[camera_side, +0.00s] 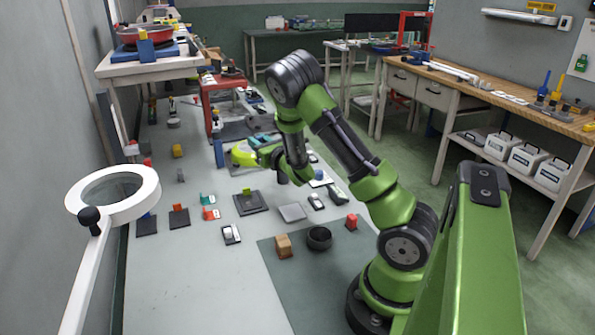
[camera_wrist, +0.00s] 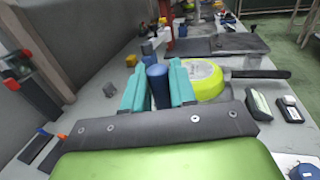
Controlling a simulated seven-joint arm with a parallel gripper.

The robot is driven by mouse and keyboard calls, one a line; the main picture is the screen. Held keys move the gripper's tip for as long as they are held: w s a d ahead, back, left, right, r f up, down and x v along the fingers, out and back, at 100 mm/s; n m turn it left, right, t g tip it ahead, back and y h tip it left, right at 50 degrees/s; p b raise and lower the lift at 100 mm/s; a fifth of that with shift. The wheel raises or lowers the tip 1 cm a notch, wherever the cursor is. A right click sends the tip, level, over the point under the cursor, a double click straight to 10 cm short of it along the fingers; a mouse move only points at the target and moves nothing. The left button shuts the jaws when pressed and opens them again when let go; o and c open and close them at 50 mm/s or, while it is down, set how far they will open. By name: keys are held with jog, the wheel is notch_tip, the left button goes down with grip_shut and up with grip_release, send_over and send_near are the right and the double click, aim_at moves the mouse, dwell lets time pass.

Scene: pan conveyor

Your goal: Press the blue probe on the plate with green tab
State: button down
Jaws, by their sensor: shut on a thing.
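My gripper (camera_wrist: 157,78) has teal fingers shut on the blue probe (camera_wrist: 158,88), a blue cylinder standing between them. In the side view my gripper (camera_side: 262,141) is above the far middle of the table, and the probe cannot be made out there. The plate with green tab (camera_side: 250,203) is a dark square with a small green tab (camera_side: 247,190) at its back edge. It lies flat on the table, nearer the side camera than my gripper and apart from it. I cannot make out this plate in the wrist view.
Dark plates with a blue tab (camera_side: 146,226) and an orange tab (camera_side: 179,218) lie to the left. A lime pan (camera_wrist: 207,80) is beside my fingers. A grey plate (camera_side: 292,212), wooden block (camera_side: 283,247) and black ring (camera_side: 319,239) stand nearer. The front left table is clear.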

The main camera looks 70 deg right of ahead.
jog(key=w+a+f, duration=0.1)
jog(key=a, duration=0.6)
jog(key=shift+m+g+h, duration=0.5)
jog(key=shift+m+h, duration=0.1)
jog(key=shift+h, duration=0.2)
jog(key=shift+s+a+f, duration=0.25)
jog(key=shift+s+f, duration=0.05)
jog(key=shift+f, duration=0.8)
jog(key=shift+s+a+f, duration=0.3)
jog(key=shift+s+f, duration=0.05)
jog(key=shift+f, duration=0.8)
jog(key=shift+s+a+f, duration=0.25)
jog(key=shift+s+f, duration=0.05)
jog(key=shift+f, duration=0.8)
jog(key=shift+f, duration=0.55)
notch_tip(320, 180, up, 7)
